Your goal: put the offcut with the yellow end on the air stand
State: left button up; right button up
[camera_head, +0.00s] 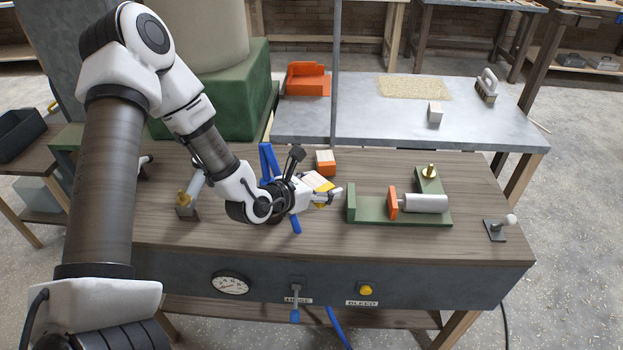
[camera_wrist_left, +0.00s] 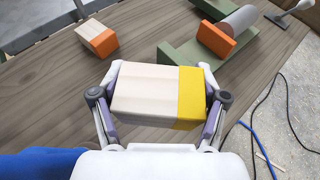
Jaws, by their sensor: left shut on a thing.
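The offcut with the yellow end (camera_wrist_left: 145,92) is a pale wood block, held between the two fingers of my left gripper (camera_wrist_left: 158,100) in the left wrist view. Its yellow end points to the right there. In the head view, my left gripper (camera_head: 318,194) hangs over the bench, left of a green fixture (camera_head: 351,205); the offcut (camera_head: 316,180) is partly hidden by it. The fixture carries an orange plate (camera_head: 393,203) and a grey cylinder (camera_head: 425,203). I cannot tell for certain which part is the air stand. My right gripper is not in view.
Another offcut with an orange end (camera_head: 325,163) stands on the bench (camera_head: 300,243) behind my gripper. A blue upright piece (camera_head: 267,160) is close by. A small lever (camera_head: 496,229) is at the right. A gauge (camera_head: 231,284) is on the front. A metal table (camera_head: 370,125) stands behind.

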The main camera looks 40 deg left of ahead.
aim_at(319, 221)
pick_arm(q)
notch_tip(319, 221, down, 10)
jog(key=shift+s+a+r+b, duration=0.15)
jog(key=shift+r+b, duration=0.05)
jog(key=shift+b, duration=0.2)
jog(key=shift+s, duration=0.1)
jog(key=o, duration=1.2)
